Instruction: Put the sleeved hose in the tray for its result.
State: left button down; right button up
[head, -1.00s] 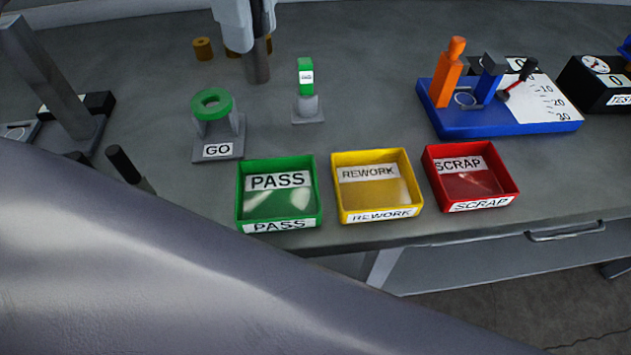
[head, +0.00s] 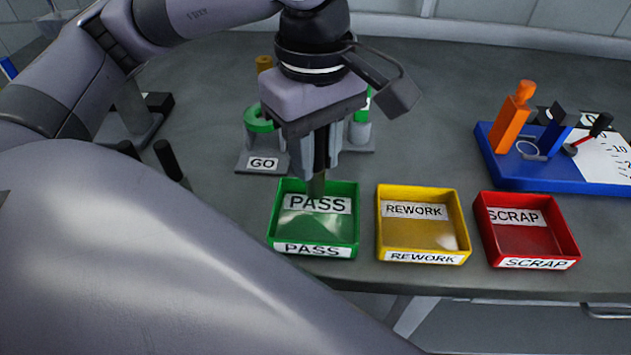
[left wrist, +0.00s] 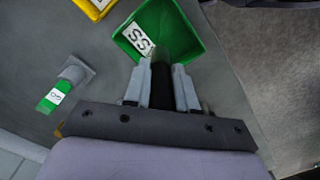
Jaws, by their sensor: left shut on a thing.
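My left gripper (head: 321,160) is shut on the sleeved hose (head: 316,186), a dark, narrow piece that hangs down between the fingers. Its lower end is over the back part of the green PASS tray (head: 357,215); whether it touches the tray, I cannot tell. In the left wrist view the hose (left wrist: 162,86) stands between the two grey fingers, pointing at the green tray (left wrist: 185,22). The yellow REWORK tray (head: 465,232) and red SCRAP tray (head: 572,238) stand to the right. All three trays look empty inside. My right gripper is not in view.
A green ring gauge marked GO (head: 258,120) stands left behind my gripper. Another green gauge (head: 360,130) is partly hidden behind it. A blue test fixture (head: 500,170) with an orange post stands at the right. The bench's front edge runs just before the trays.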

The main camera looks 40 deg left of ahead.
aim_at(316, 186)
pick_arm(q)
notch_tip(316, 186, down, 6)
jog(key=shift+r, duration=0.15)
dwell(0.3)
jog(key=shift+b, duration=0.35)
jog(key=c, duration=1.3)
grip_release()
jog(key=shift+f, duration=0.25)
jog(key=shift+c, duration=0.2)
jog(key=o, duration=0.4)
jog(key=shift+r, duration=0.1)
jog(key=shift+r, duration=0.1)
